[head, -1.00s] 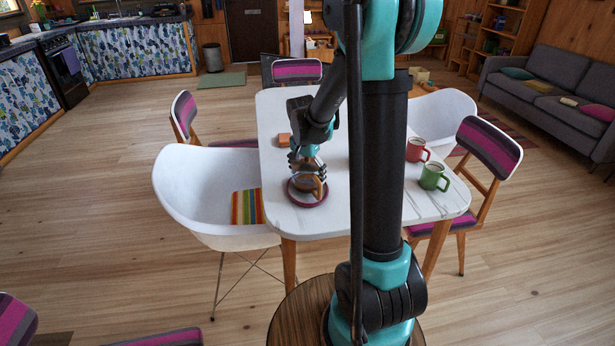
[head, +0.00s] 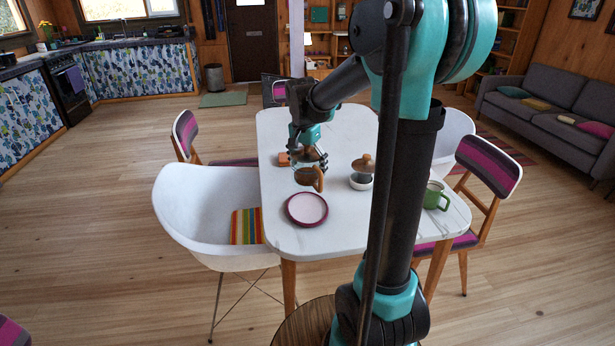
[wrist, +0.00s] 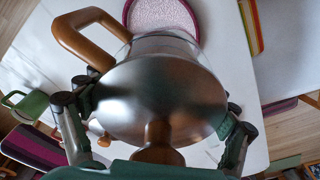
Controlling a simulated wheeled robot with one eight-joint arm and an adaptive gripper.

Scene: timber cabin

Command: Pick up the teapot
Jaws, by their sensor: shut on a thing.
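The teapot (head: 305,179) has a brown curved handle, and in the wrist view its round metallic lid (wrist: 165,95) with a brown knob fills the middle. My gripper (head: 309,164) is shut on the teapot, its fingers on either side near the lid. The teapot hangs above the white table, behind a plum-rimmed plate (head: 307,222). The plate is empty and shows partly at the top of the wrist view (wrist: 128,12). The teapot's base is hidden in the wrist view.
On the table (head: 290,240), a small pot with a brown lid (head: 362,163) stands to the right, and a green mug (head: 434,196) farther right. White and striped chairs surround the table.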

